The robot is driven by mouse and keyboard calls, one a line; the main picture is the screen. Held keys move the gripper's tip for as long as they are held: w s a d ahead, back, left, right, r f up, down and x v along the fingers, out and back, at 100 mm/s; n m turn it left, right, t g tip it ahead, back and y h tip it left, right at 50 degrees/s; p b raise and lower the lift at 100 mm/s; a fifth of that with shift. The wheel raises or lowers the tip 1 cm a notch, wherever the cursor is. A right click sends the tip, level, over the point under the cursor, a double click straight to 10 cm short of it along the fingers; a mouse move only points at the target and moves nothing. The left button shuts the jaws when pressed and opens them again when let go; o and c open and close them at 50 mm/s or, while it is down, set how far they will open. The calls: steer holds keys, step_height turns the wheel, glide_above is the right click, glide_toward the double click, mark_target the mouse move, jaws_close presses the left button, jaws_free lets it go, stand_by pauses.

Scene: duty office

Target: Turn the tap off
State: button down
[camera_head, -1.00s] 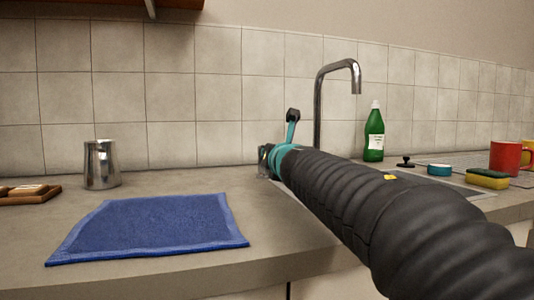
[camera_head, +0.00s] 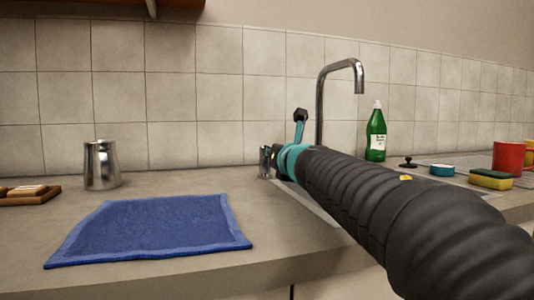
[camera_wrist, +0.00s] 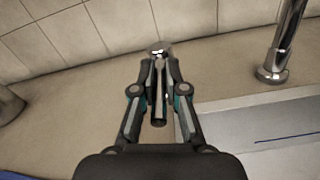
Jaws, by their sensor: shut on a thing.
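The tap's chrome spout (camera_head: 320,105) rises behind the counter by the sink and bends over to the right; I make out no water at its mouth. In the wrist view the foot of the spout (camera_wrist: 273,70) stands right of my gripper. The tap's chrome lever (camera_wrist: 159,92) is a separate piece left of the spout. My gripper (camera_wrist: 160,66) is shut on this lever, one finger on each side. In the head view, my arm hides most of the gripper and the sink; a chrome upright part (camera_head: 265,162) shows just left of the gripper.
A blue cloth (camera_head: 150,228) lies on the counter front left, a metal jug (camera_head: 101,165) behind it. A green bottle (camera_head: 376,137), a sponge (camera_head: 491,180) and a red mug (camera_head: 508,157) stand to the right. The tiled wall (camera_head: 215,95) is close behind.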

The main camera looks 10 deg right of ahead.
steer(key=shift+r, duration=0.1)
steer(key=c, duration=1.2)
jaws_free()
steer(key=s, duration=0.4)
steer(key=s+d, duration=0.1)
steer(key=s, duration=0.3)
steer(key=s+d, duration=0.1)
steer(key=s, duration=0.3)
steer(key=shift+d, duration=0.1)
